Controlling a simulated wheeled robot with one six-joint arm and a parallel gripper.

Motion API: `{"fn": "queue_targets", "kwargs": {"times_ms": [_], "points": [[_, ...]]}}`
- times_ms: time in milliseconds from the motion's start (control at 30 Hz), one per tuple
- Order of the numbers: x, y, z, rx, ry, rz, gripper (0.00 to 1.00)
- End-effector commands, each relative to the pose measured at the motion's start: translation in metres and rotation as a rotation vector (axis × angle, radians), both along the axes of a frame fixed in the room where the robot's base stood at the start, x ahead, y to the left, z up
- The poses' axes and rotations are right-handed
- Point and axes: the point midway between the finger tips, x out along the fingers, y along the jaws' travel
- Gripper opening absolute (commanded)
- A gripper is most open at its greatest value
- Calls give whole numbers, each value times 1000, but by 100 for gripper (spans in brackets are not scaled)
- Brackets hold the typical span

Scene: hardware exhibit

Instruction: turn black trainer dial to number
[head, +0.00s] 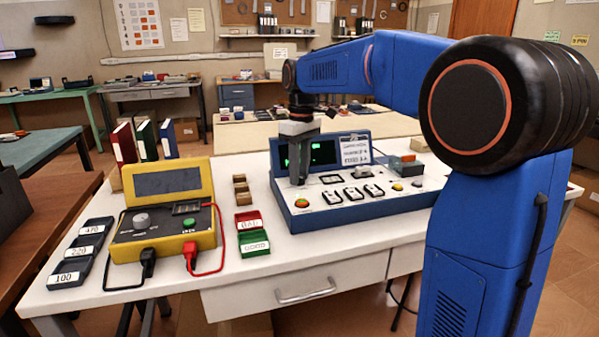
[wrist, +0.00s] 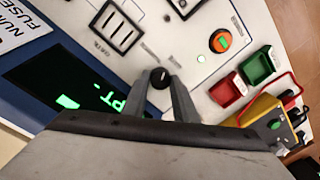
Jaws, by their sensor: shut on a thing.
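The blue trainer (head: 350,200) with a white panel and dark screen stands on the white table. My gripper (head: 300,180) reaches down over the left part of its panel, in front of the screen. In the wrist view my gripper (wrist: 168,85) has its two grey fingers shut on the round black dial (wrist: 161,78), one finger on each side. A small light mark shows on the dial's top. In the head view the dial is hidden behind my gripper. The trainer's screen (wrist: 65,85) shows green characters, only partly visible. Any numbers around the dial are too small to read.
An orange knob with a green top (wrist: 220,41) and black switches (wrist: 117,28) are on the panel near my gripper. Red and green trays (head: 249,222) and a yellow meter (head: 165,215) with leads stand to the left.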

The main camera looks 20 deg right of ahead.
Motion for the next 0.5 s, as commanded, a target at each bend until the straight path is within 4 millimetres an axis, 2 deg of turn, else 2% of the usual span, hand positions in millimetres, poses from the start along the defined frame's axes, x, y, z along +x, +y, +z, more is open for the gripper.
{"fn": "queue_targets", "kwargs": {"times_ms": [200, 500], "points": [[1, 1, 1, 0, -3, 163, 3], [1, 1, 1, 0, -4, 300, 3]]}}
